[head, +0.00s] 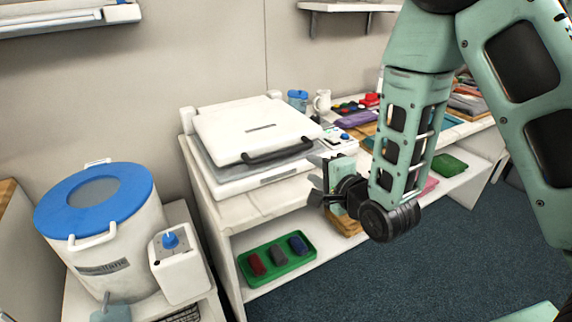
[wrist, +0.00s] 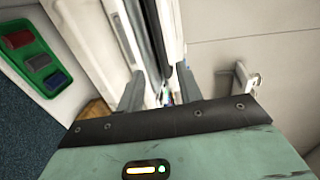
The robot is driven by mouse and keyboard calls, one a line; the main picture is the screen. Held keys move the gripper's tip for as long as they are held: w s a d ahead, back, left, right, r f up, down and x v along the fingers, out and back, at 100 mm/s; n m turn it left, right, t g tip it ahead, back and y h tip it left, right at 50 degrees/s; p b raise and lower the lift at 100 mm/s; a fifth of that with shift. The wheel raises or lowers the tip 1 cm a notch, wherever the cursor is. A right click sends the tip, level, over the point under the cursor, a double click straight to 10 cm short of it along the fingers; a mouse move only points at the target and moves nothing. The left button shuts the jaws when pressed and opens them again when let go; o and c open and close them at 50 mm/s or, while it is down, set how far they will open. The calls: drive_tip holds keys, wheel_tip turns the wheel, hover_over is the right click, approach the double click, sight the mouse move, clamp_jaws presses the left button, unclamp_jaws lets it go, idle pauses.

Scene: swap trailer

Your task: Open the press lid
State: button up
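The press (head: 262,178) is a white flat machine on the shelf top. Its white lid (head: 250,127) lies down over a grey layer and the base. A black bar handle (head: 280,150) runs along the lid's front edge. My gripper (head: 320,180) is in front of the press's right front side, apart from the handle in the head view. Contact with the handle cannot be told.
A blue-lidded white drum (head: 110,225) stands at left beside a small white box (head: 180,265). A green tray (head: 275,262) with several coloured blocks sits on the lower shelf. A white pitcher (head: 322,102) and a blue-topped cup (head: 297,99) stand behind the press.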

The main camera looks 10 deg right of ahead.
sight(288, 153)
drive_tip(key=b+x, duration=0.3)
drive_tip(key=x, duration=1.1)
drive_tip(key=shift+a+r, duration=0.1)
drive_tip(key=shift+r, duration=0.1)
clamp_jaws()
